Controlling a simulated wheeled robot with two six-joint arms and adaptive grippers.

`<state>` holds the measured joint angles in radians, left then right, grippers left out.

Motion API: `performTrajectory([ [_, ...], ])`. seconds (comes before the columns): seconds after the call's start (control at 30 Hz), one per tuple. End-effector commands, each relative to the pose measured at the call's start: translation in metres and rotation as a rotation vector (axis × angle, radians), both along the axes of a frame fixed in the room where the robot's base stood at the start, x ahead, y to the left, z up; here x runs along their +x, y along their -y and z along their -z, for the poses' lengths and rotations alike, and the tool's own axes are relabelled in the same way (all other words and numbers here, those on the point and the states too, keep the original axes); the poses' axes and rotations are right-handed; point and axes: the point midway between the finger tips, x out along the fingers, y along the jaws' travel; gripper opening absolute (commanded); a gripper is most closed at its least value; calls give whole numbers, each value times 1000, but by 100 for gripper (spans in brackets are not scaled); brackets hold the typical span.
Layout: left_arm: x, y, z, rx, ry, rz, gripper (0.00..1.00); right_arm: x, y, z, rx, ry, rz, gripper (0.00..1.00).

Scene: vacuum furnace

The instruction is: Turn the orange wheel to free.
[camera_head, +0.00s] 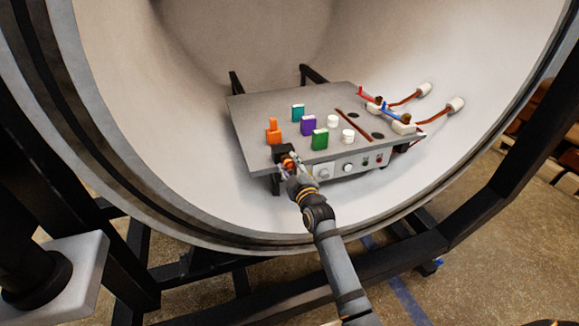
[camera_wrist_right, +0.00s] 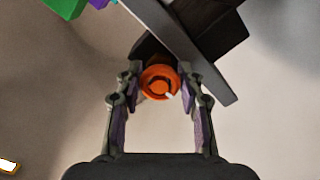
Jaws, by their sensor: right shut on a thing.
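The orange wheel (camera_wrist_right: 160,84) is on the front of a black block (camera_wrist_right: 205,40) at the edge of the grey panel. In the right wrist view it sits between the two fingertips of my right gripper (camera_wrist_right: 162,86), which is shut on it. A small white mark shows at the wheel's lower right. In the head view my right gripper (camera_head: 289,166) reaches the front left corner of the panel (camera_head: 250,120) and hides most of the wheel. My left gripper is not in view.
The panel stands inside a large round chamber. On it are orange (camera_head: 273,132), teal (camera_head: 298,113), purple (camera_head: 308,125) and green (camera_head: 320,139) blocks and white cylinders (camera_head: 348,136). Red and blue handles (camera_head: 393,114) with cables are at the right. Round knobs (camera_head: 348,168) line the front face.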

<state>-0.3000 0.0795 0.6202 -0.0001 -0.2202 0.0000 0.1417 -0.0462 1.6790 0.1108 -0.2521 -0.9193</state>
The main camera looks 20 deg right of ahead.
Motion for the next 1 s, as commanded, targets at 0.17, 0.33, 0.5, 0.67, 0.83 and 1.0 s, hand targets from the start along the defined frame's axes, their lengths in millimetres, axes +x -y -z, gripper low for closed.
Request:
performTrajectory([
  [0.17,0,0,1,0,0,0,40,0,0,3,-28,-5,0,6],
  [0.33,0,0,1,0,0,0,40,0,0,3,-36,-4,0,6],
  [0.5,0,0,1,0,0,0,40,0,0,3,-36,-4,0,6],
  [0.67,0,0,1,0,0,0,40,0,0,3,-36,-4,0,46],
  [0.83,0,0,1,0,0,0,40,0,0,2,-35,-2,0,62],
  [1.0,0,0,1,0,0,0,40,0,0,1,-35,0,0,62],
])
